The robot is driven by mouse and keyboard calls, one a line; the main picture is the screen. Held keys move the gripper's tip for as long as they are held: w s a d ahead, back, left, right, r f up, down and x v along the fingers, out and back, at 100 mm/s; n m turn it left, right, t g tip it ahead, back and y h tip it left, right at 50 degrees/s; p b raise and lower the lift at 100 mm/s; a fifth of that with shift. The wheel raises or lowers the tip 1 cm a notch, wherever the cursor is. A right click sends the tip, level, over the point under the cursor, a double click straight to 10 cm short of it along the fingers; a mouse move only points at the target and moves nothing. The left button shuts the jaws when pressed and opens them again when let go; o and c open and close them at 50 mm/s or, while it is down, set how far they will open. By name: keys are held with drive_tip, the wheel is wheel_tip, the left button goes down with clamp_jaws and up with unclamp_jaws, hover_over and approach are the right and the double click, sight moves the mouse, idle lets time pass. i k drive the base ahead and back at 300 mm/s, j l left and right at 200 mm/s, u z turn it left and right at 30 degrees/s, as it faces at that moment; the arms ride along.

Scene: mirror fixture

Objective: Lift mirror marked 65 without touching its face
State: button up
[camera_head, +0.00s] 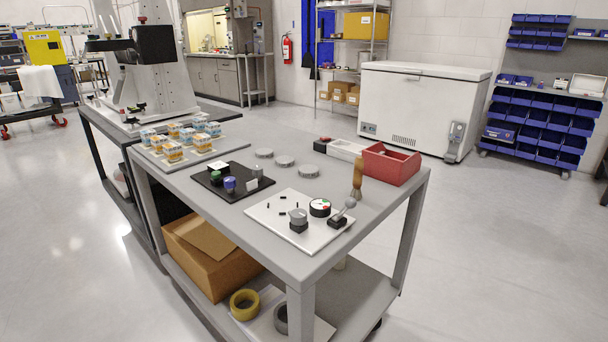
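No marking 65 can be read in the head view, so I cannot tell which thing is the mirror. Several round grey pieces are in view. Three flat grey discs lie apart on the grey tabletop: a left disc (264,153), a middle disc (285,161) and a right disc (309,171). A short grey cylinder (298,216) sits on a black base on a white plate (270,213). Beside it are a round dial with a white face (320,207) and a small black device with a grey ball-ended lever (342,214). My gripper is not in view.
A black tray (218,185) holds green, blue and grey pieces. Left of it, a board holds several small labelled containers (173,151). A wooden-handled brush (357,178) stands near a red bin (391,164) and white tray (347,150). The tabletop's front right is clear.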

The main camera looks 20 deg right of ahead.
sight(307, 170)
drive_tip(key=i+j+u, duration=0.1)
drive_tip(key=i+u, duration=0.15)
drive_tip(key=u, duration=0.2)
drive_tip(key=i+u, duration=0.4)
drive_tip(key=k, duration=0.1)
